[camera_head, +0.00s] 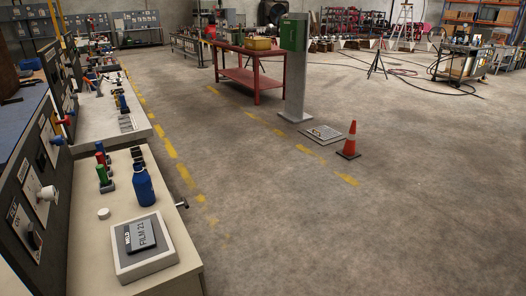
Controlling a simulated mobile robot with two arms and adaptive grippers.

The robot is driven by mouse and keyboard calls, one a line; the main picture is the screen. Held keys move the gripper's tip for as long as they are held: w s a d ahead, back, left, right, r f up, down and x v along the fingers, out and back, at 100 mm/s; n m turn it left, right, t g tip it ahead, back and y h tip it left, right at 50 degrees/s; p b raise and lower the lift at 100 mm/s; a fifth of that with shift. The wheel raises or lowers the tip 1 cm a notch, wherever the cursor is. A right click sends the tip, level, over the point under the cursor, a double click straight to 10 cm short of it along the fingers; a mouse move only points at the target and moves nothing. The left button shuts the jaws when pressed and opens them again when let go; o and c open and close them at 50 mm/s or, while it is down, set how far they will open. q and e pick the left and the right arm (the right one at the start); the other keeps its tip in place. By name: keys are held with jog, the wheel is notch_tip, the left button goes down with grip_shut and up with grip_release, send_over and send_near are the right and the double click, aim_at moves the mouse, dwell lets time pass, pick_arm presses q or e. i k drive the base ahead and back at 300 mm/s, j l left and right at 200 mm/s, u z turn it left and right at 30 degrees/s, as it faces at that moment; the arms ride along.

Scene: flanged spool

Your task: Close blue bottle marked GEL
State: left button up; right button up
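A blue bottle (143,188) stands upright on the light bench top at the lower left. Its shoulder narrows to a short neck at the top. I cannot read any GEL marking on it, and its opening is too small to make out. A small round white piece that looks like a cap (103,213) lies on the bench to the left of the bottle, apart from it. Neither of my grippers shows in the head view.
A pale block with a dark FILM 23 plate (141,237) sits in front of the bottle. Red and green items (103,170) stand behind-left. A panel with knobs (40,195) borders the bench's left side. A small metal handle (182,204) sticks out at its right edge. Open floor lies right.

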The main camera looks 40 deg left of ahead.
aim_at(141, 180)
jog(key=i+l, duration=0.1)
jog(key=i, duration=0.4)
jog(key=i+l+u, duration=0.1)
jog(key=i, duration=0.4)
jog(key=i+l, duration=0.15)
jog(key=i, duration=0.35)
jog(key=i+j+u, duration=0.15)
jog(key=u, duration=0.35)
jog(key=i+u, duration=0.65)
jog(key=u, duration=0.3)
jog(key=i+l+u, duration=0.2)
jog(key=u, duration=0.3)
jog(key=i+u, duration=0.25)
jog(key=u, duration=0.15)
jog(key=i+u, duration=0.5)
jog(key=u, duration=0.25)
jog(key=i+l+u, duration=0.2)
jog(key=u, duration=0.2)
